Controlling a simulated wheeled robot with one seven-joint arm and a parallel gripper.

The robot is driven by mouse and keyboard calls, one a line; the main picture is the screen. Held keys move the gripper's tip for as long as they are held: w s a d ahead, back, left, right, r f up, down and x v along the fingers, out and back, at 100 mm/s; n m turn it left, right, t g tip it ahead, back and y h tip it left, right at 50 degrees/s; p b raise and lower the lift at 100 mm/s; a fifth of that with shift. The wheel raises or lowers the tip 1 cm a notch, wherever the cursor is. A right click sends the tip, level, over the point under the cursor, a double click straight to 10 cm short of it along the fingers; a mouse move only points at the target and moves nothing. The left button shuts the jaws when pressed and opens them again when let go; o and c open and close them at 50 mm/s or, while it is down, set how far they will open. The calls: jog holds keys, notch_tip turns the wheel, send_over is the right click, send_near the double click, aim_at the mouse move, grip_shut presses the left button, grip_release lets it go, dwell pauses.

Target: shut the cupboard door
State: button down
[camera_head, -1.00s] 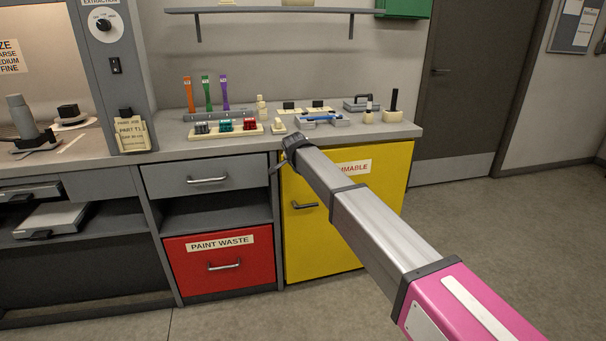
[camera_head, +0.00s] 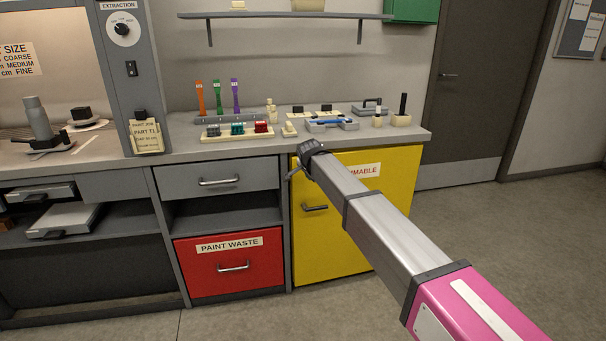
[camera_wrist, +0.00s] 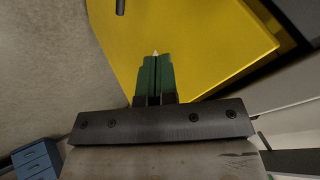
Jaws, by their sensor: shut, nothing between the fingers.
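The cupboard door (camera_head: 340,235) is a yellow panel under the right end of the counter, with a dark bar handle (camera_head: 315,208) and a partly covered label ending in "MMABLE". My gripper (camera_head: 296,170) is by the door's upper left corner, just below the counter edge; my arm hides part of the door. In the wrist view the green fingers of my gripper (camera_wrist: 156,58) are together and empty over the yellow door (camera_wrist: 215,35). A dark strip shows beside the door's edge there. I cannot tell whether the fingertips touch the door or how far it stands open.
A red "PAINT WASTE" drawer (camera_head: 230,263) and a grey drawer (camera_head: 217,179) are left of the door. The counter (camera_head: 200,150) above carries trays and tools. Open floor (camera_head: 490,230) lies to the right. A grey room door (camera_head: 462,80) is behind.

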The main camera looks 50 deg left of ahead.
jog(key=s+a+v, duration=0.1)
jog(key=v, duration=0.9)
jog(key=m+t+y, duration=0.2)
jog(key=m+y, duration=0.9)
jog(key=m, duration=1.2)
send_near(296, 184)
jog(key=x, duration=0.7)
jog(key=shift+w+a, duration=0.2)
jog(key=shift+a, duration=0.05)
jog(key=shift+r, duration=0.1)
